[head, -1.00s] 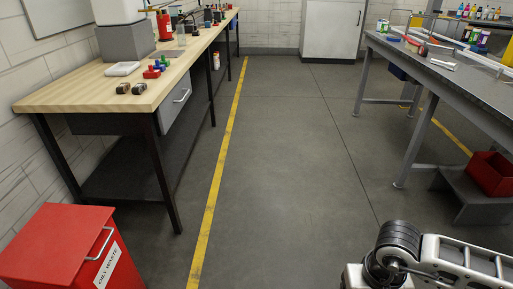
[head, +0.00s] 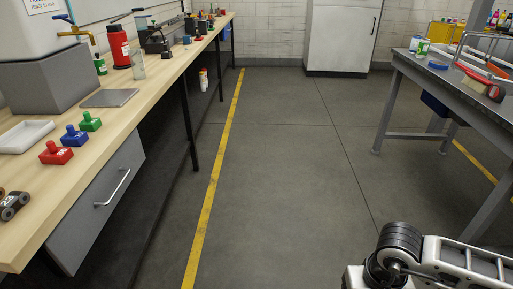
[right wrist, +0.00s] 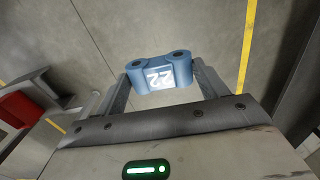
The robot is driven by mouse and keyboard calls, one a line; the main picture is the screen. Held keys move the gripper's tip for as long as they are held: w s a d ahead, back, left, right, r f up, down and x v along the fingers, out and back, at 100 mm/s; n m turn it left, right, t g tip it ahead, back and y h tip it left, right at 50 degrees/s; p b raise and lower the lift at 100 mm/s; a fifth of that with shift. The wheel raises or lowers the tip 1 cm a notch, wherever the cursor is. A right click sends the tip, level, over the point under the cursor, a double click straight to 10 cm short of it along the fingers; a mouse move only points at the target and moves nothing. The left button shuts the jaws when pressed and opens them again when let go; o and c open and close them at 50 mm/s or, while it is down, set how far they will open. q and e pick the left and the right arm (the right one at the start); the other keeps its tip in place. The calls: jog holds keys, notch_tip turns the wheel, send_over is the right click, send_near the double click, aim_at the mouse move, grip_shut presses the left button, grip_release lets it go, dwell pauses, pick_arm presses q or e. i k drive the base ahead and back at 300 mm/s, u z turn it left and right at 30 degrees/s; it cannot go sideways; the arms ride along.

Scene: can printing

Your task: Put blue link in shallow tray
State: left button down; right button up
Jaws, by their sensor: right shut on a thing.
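The blue link (right wrist: 158,73), marked 22 and with two round holes, is held between the fingers of my right gripper (right wrist: 162,88) in the right wrist view. The gripper is shut on it, with the floor far below. A shallow white tray (head: 24,136) lies on the wooden bench at the left of the head view, and its inside looks empty. The right gripper is apart from the tray. Only part of my right arm shows at the lower right of the head view. My left gripper is not in view.
The wooden bench (head: 62,188) holds red (head: 56,153), blue (head: 74,136) and green (head: 90,122) stamp-like pieces, dark links (head: 12,206) and a flat grey plate (head: 109,98). A metal table (head: 447,78) stands at the right. The floor between is clear.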

aim_at(31, 139)
jog(key=i, duration=2.6)
jog(key=u, duration=3.35)
